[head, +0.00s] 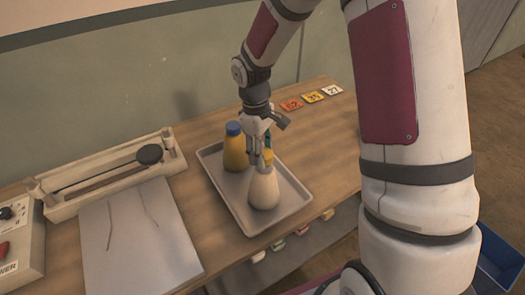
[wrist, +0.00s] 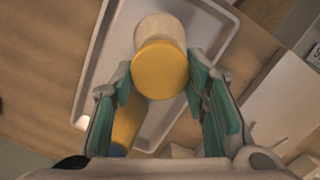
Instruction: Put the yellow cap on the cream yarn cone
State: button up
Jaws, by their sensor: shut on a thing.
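The cream yarn cone (head: 264,190) stands upright on the grey tray (head: 292,214), near its front right part. The yellow cap (head: 267,157) is at the cone's top, and in the wrist view the cap (wrist: 160,70) covers the tip of the cream cone (wrist: 160,27). My gripper (wrist: 160,80) is shut on the yellow cap, with a teal finger pad on each side of it. In the head view my gripper (head: 261,152) points down over the cone. Whether the cap is fully seated cannot be told.
A yellow cone (head: 235,152) with a blue top (head: 233,129) stands close behind, left of my gripper, on the same tray. Orange, yellow and white tags (head: 313,96) lie at the back right. A long cream device (head: 110,168) and a pale sheet (head: 135,240) lie left.

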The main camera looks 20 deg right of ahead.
jog(key=shift+f, duration=0.2)
dwell(0.5)
jog(key=shift+f, duration=1.35)
jog(key=o, duration=1.3)
jog(key=r, duration=0.8)
jog(key=w+r, duration=0.1)
jog(key=r, duration=0.3)
jog(key=shift+w+a, duration=0.1)
jog(key=shift+a, duration=0.3)
